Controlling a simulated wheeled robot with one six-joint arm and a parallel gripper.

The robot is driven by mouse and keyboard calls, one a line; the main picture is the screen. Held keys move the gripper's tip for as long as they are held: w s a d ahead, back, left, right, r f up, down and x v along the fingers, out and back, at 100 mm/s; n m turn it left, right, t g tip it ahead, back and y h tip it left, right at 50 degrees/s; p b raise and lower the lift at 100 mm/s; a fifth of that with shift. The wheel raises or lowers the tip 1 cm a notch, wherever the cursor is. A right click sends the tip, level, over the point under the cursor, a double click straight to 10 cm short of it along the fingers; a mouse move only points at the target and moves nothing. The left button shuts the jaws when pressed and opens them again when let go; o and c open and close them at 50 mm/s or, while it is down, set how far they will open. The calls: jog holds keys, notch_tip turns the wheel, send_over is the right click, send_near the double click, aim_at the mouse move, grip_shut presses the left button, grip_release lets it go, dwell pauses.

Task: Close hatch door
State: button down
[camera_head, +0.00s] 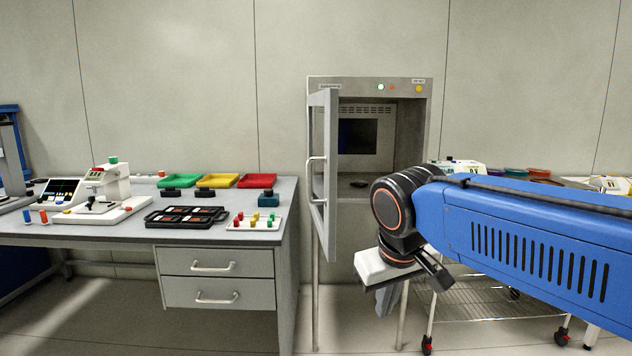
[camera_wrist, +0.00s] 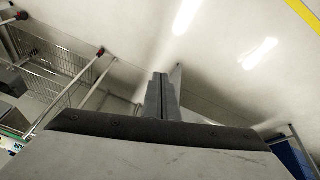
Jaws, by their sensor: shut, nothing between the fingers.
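The hatch door (camera_head: 323,160) is a framed glass panel hinged at the left side of the grey hatch box (camera_head: 421,130). It stands open, swung out toward me, with a vertical bar handle (camera_head: 311,180) on its left face. The hatch opening shows, with a dark window at its back and a small dark item on its floor. My gripper (camera_head: 384,301) hangs below my blue arm, in front of and to the right of the door, apart from it. In the wrist view my gripper (camera_wrist: 161,88) has its fingers together with nothing between them.
A grey workbench (camera_head: 225,246) with drawers stands left of the hatch, bearing coloured trays (camera_head: 217,181), a black tray (camera_head: 187,216) and a bonding machine (camera_head: 104,193). A wire cart (camera_head: 480,305) on wheels stands at right, partly behind my arm. Floor shows between bench and cart.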

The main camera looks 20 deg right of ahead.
jog(key=w+a+r+m+h, duration=0.1)
jog(key=w+a+r+h, duration=0.25)
jog(key=w+r, duration=1.1)
jog(key=m+h, duration=0.2)
send_near(326, 193)
jog(key=shift+m, duration=0.3)
jog(key=x, duration=0.4)
jog(key=shift+w+f, duration=0.15)
jog(key=shift+d, duration=0.15)
